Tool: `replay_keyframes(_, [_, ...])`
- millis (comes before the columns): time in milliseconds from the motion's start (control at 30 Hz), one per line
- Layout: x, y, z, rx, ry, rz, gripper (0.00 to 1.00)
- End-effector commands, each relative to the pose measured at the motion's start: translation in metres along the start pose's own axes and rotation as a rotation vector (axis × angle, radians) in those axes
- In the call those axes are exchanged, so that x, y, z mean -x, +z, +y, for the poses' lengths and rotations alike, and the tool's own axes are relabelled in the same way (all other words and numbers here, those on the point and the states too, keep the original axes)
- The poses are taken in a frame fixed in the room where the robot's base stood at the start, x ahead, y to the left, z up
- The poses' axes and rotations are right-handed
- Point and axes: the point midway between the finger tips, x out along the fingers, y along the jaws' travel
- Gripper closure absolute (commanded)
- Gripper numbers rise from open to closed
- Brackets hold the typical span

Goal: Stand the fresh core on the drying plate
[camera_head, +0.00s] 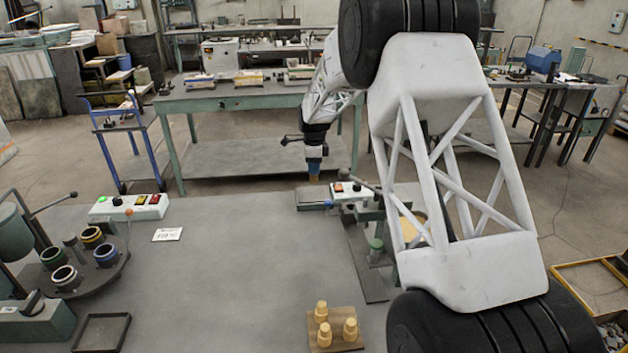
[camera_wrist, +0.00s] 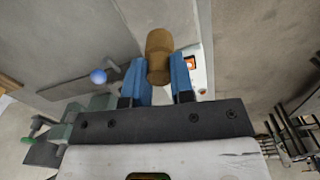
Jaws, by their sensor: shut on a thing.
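My gripper (camera_head: 314,155) is at the far middle of the bench, above its far edge area. It is shut on a brown core (camera_head: 314,178), which points down below the fingers. In the wrist view the blue fingers of the gripper (camera_wrist: 160,80) press on both sides of the core (camera_wrist: 159,48), a smooth cylinder with a wider end. The drying plate appears to be the brown board (camera_head: 342,311) at the near edge.
A machine with a control box (camera_head: 352,191) stands right of my gripper, partly hidden by my arm. A round stand with several ringed cups (camera_head: 65,277), another button box (camera_head: 130,207) and a dark tray (camera_head: 102,333) are at left. The middle of the bench is clear.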

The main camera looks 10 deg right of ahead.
Motion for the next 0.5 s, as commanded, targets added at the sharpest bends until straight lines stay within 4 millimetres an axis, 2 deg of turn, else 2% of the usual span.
replay_keyframes(333, [-0.002, 0.000, 0.000, 0.000, 0.000, 0.000, 1.00])
replay_keyframes(500, [-0.018, 0.000, 0.000, 0.000, 0.001, 0.000, 1.00])
